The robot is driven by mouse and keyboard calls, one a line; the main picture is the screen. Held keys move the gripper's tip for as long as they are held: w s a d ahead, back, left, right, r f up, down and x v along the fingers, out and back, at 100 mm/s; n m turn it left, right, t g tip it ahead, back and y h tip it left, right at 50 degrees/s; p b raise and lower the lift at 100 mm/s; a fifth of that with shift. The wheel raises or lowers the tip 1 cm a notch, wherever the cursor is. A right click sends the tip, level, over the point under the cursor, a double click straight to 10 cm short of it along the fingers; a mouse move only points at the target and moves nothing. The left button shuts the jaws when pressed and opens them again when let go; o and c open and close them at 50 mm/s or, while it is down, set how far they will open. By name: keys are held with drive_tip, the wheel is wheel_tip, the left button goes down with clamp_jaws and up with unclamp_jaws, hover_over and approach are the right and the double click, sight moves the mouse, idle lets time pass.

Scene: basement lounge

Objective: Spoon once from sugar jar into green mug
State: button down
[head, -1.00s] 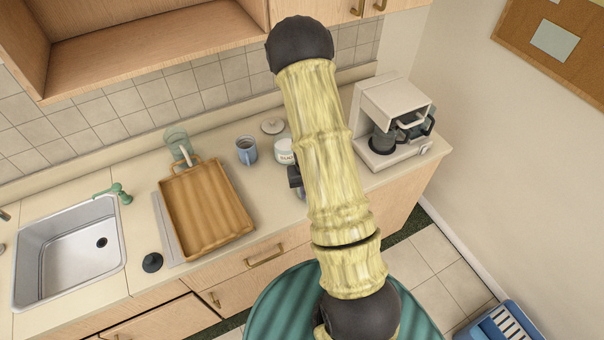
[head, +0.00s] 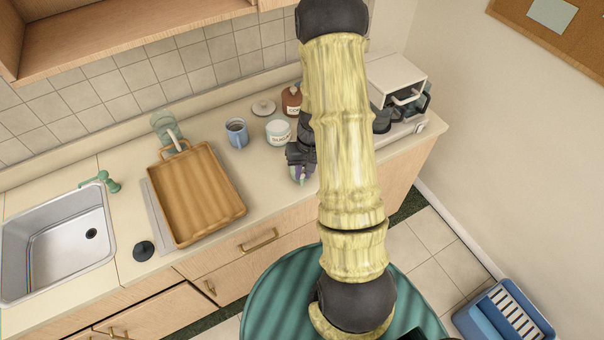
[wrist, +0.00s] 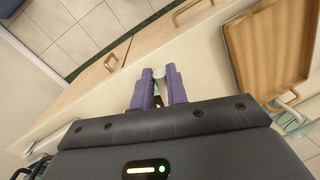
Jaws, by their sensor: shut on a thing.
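The white sugar jar (head: 279,132) stands upright on the counter with its top off. My gripper (head: 299,174) is just to its right and nearer the counter's front edge, partly behind my arm. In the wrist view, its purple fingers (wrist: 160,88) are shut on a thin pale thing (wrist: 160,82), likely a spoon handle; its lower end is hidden. A pale green see-through vessel (head: 163,124) stands behind the tray. No other green mug shows clearly.
A blue mug (head: 237,134) stands left of the sugar jar, with a white lid (head: 263,108) behind. A brown-red jar (head: 292,99) stands further back. A wooden tray (head: 196,195) and sink (head: 60,245) lie left; a coffee maker (head: 397,80) stands right.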

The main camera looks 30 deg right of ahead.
drive_tip(key=d+f+m+t+y+b, duration=0.1)
drive_tip(key=t+y+b, duration=0.1)
drive_tip(key=y+b, duration=0.2)
drive_tip(key=f+m+t+y+b, duration=0.1)
drive_tip(key=t+y+b, duration=0.2)
drive_tip(key=y+b, duration=0.2)
drive_tip(key=d+f+m+t+y+b, duration=0.1)
drive_tip(key=f+m+t+y+b, duration=0.1)
drive_tip(key=y+b, duration=0.3)
drive_tip(key=shift+s+d+f+y, duration=0.1)
drive_tip(key=shift+s+d+y, duration=0.05)
drive_tip(key=shift+y, duration=0.8)
drive_tip(key=shift+s+d+y, duration=0.15)
drive_tip(key=shift+y, duration=0.8)
drive_tip(key=m+t+y+b, duration=0.1)
drive_tip(key=t+y, duration=0.1)
drive_tip(key=shift+d+m+t, duration=0.15)
drive_tip(key=shift+m+t, duration=0.25)
drive_tip(key=shift+r, duration=0.2)
drive_tip(key=shift+s+f, duration=0.1)
